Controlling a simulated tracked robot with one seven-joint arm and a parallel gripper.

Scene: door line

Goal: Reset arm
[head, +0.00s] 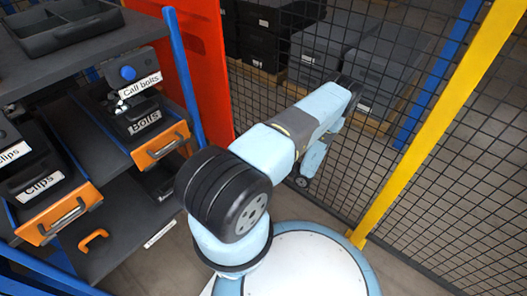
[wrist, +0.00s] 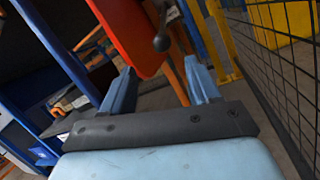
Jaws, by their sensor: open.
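My arm is light blue with dark joints and reaches up and away from my round base in the head view, toward the mesh fence. My gripper (wrist: 160,72) shows in the wrist view with its two blue fingers spread wide on a dark bar. It is open, and nothing is between the fingers. Beyond the fingertips is an orange-red panel (wrist: 128,30) with a dark ball-ended lever (wrist: 162,42), apart from the fingers. In the head view I cannot make out the fingers clearly.
The red panel (head: 202,60) stands behind a blue post (head: 183,70). A mesh fence (head: 450,170) and yellow post (head: 432,115) are at right.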

